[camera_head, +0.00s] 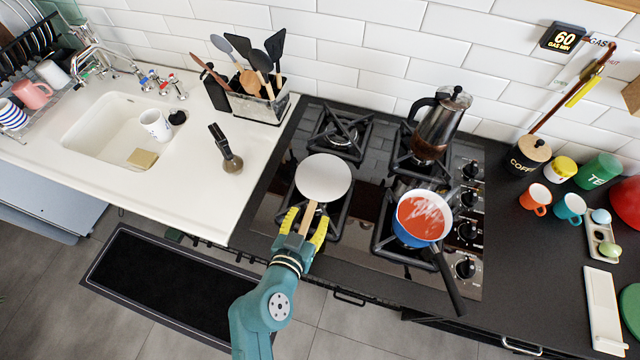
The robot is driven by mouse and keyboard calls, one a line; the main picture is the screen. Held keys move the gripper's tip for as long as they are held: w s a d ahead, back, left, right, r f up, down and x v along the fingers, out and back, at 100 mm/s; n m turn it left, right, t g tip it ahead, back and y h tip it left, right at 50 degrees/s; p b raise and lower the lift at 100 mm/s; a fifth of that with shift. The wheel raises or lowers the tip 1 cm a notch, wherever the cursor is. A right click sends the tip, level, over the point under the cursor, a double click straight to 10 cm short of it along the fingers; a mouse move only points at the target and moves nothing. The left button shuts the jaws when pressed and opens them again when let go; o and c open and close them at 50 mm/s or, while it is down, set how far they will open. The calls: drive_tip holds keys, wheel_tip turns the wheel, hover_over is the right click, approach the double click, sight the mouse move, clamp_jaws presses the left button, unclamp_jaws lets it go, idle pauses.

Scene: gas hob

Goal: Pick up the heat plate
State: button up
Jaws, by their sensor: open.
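The heat plate (322,176) is a flat, pale grey disc with a light wooden handle (308,217). It lies on the front left burner of the black gas hob (372,190). The handle points toward the front edge. My gripper (303,223) has yellow fingers and is open. Its fingers are on either side of the handle. I cannot tell how high the fingers are above the hob or whether they touch the handle. The handle's near end is hidden by my gripper.
A blue pan (423,218) with red contents sits on the front right burner, its dark handle jutting past the hob's front. A moka pot (440,124) stands behind it. A utensil box (262,103) is at the back left. The back left burner (340,136) is empty.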

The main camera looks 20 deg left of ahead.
sight(313, 202)
drive_tip(key=x, duration=0.5)
drive_tip(key=shift+a, duration=0.35)
drive_tip(key=shift+c, duration=0.4)
clamp_jaws()
drive_tip(key=shift+r, duration=0.1)
